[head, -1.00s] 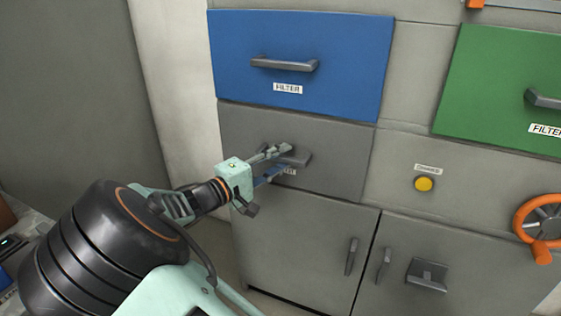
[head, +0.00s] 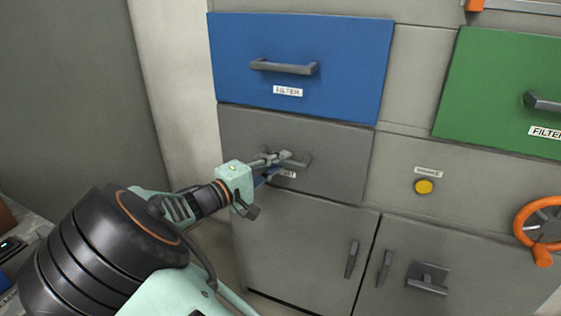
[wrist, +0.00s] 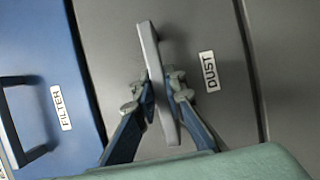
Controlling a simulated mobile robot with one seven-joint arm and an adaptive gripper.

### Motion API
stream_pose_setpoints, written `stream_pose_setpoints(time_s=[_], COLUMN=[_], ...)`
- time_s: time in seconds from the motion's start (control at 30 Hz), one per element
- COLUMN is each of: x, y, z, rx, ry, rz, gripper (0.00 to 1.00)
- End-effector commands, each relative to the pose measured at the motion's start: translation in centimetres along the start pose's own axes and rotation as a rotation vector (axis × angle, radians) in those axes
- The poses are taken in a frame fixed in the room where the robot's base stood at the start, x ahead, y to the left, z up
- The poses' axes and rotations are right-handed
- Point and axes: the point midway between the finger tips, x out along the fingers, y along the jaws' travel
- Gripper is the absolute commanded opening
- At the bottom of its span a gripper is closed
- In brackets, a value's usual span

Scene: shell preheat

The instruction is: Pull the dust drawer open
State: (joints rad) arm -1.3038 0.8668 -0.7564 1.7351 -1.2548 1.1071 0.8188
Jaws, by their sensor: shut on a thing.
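The grey dust drawer (head: 335,160) sits below a blue filter drawer in the head view. Its front looks flush with the cabinet, so it appears closed. In the wrist view the drawer front (wrist: 225,115) carries a DUST label (wrist: 209,71). My gripper (head: 285,158) is at its bar handle (head: 303,162). In the wrist view my gripper (wrist: 161,92) has one finger on each side of the handle (wrist: 150,48) and is shut on it. In the head view my fingers hide part of the handle and label.
The blue filter drawer (head: 345,70) is directly above. A green filter drawer (head: 500,90), a yellow button (head: 424,187) and an orange handwheel (head: 543,222) are to the right. Cupboard doors (head: 300,250) with handles are below. A pale wall (head: 175,90) stands to the left.

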Motion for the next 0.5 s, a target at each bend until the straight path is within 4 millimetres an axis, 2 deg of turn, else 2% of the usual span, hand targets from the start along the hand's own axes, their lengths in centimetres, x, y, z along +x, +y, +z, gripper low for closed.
stream_pose_setpoints(time_s=[0.17, 0.27, 0.5], x=[-1.4, -2.9, -8.3], y=[0.1, 0.1, 0.4], z=[0.5, 1.1, 3.4], rx=[-0.002, -0.003, -0.003], ry=[0.001, 0.001, 0.003], rz=[-0.002, -0.002, -0.002], gripper=[0.00, 0.00, 0.00])
